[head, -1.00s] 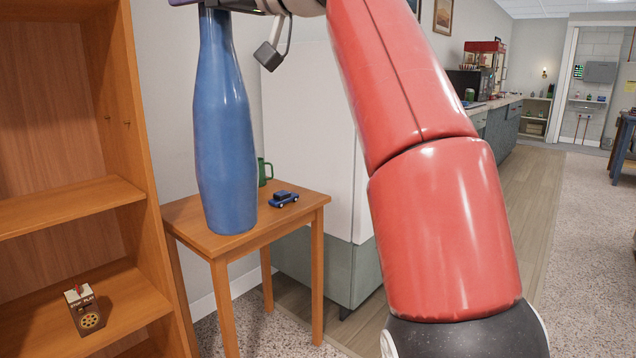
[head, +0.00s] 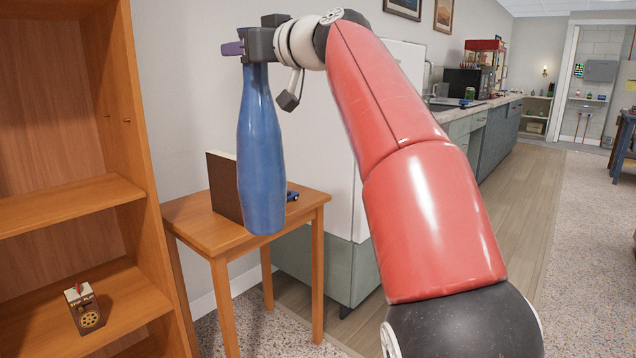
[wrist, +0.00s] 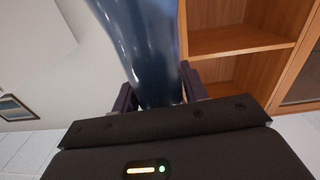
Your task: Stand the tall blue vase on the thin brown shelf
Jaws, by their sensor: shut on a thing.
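My gripper (head: 247,47) is shut on the neck of the tall blue vase (head: 262,150), which hangs upright below it. In the picture the vase's base overlaps the front edge of a small table; the exact gap to the tabletop cannot be told. In the wrist view the vase (wrist: 145,45) lies between the two purple fingers (wrist: 157,92). A brown wooden shelf unit stands at the left, with a thin middle shelf (head: 70,205) that is bare where it shows. The unit also appears in the wrist view (wrist: 240,42).
The small table (head: 190,228) holds a brown upright book-like panel (head: 222,188) and a blue toy car (head: 293,196), partly hidden by the vase. A small boxy brown item (head: 86,310) stands on the unit's lower shelf.

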